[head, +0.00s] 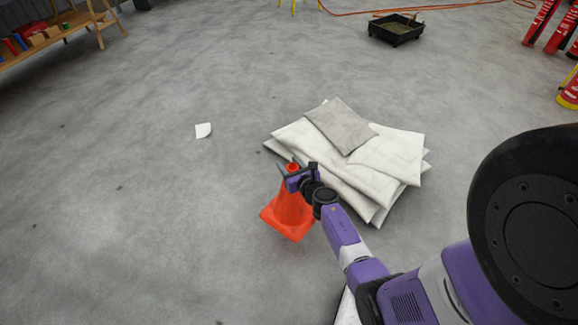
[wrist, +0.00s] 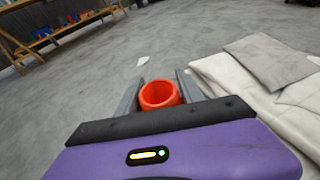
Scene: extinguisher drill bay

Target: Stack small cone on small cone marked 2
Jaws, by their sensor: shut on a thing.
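An orange cone (head: 289,217) is upright in the head view, beside the pile of white sheets. My gripper (head: 291,172) is shut on the cone near its top. In the wrist view the cone's open round top (wrist: 159,95) shows between the two grey fingers of my gripper (wrist: 158,96). The arm hides part of the cone's right side. I cannot tell whether its base touches the floor. No number mark shows on it, and no second cone is in view.
A pile of white and grey folded sheets (head: 388,160) lies right of the cone. A black tray (head: 396,30) stands at the back, red extinguishers (head: 541,22) at the far right, and a wooden shelf (head: 60,38) at the far left. A paper scrap (head: 203,130) lies on open floor.

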